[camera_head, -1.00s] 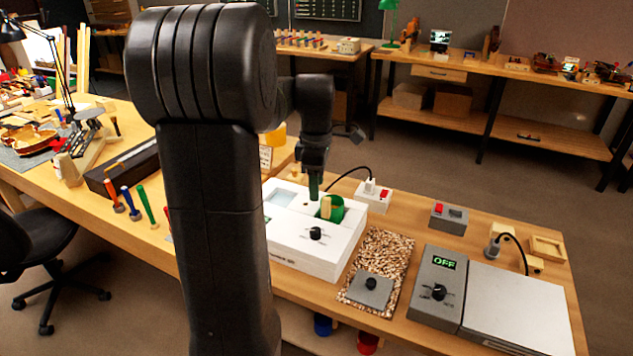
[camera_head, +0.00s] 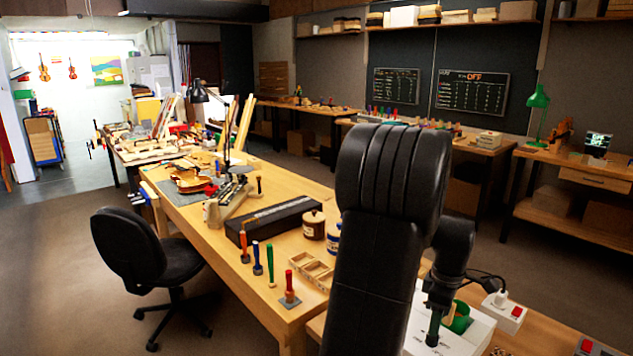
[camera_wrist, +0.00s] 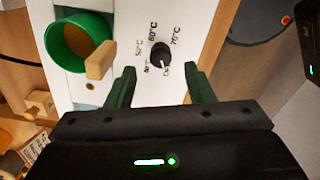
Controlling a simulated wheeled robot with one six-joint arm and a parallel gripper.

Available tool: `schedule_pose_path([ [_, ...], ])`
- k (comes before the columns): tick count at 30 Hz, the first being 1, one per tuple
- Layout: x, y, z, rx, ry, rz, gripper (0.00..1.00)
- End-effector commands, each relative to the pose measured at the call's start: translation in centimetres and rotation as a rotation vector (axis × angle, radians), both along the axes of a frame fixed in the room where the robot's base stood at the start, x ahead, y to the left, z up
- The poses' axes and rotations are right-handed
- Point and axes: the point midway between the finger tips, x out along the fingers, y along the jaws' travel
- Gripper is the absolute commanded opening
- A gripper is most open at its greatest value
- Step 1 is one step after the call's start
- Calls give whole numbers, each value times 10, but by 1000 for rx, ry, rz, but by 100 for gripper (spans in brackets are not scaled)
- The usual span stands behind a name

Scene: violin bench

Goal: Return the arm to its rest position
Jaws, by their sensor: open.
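My gripper (camera_wrist: 160,80) is open and empty, with its two green fingers spread apart in the wrist view. Between and beyond the fingertips is the black knob (camera_wrist: 161,54) of a white unit (camera_wrist: 110,20), marked with temperatures. I cannot tell the gap between fingers and knob. A green pot (camera_wrist: 60,42) with a wooden piece at its rim sits in the unit. In the head view my gripper (camera_head: 433,330) points down over the white unit (camera_head: 475,338), beside the green pot (camera_head: 461,318). My own arm hides much of that area.
A long workbench (camera_head: 225,245) runs to the left with a dark case (camera_head: 272,220), jars (camera_head: 314,225) and several upright coloured-handled tools. A socket box (camera_head: 503,312) with a cable stands right of my gripper. A black chair (camera_head: 150,265) stands left of the bench.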

Motion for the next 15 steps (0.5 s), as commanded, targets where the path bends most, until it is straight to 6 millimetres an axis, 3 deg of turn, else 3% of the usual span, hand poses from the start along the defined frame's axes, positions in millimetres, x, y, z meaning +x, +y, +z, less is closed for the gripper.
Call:
schedule_pose_path([
  [6, -1, 0, -37, 2, 3, 0, 48],
  [15, 0, 0, -51, 1, 1, -15, 48],
])
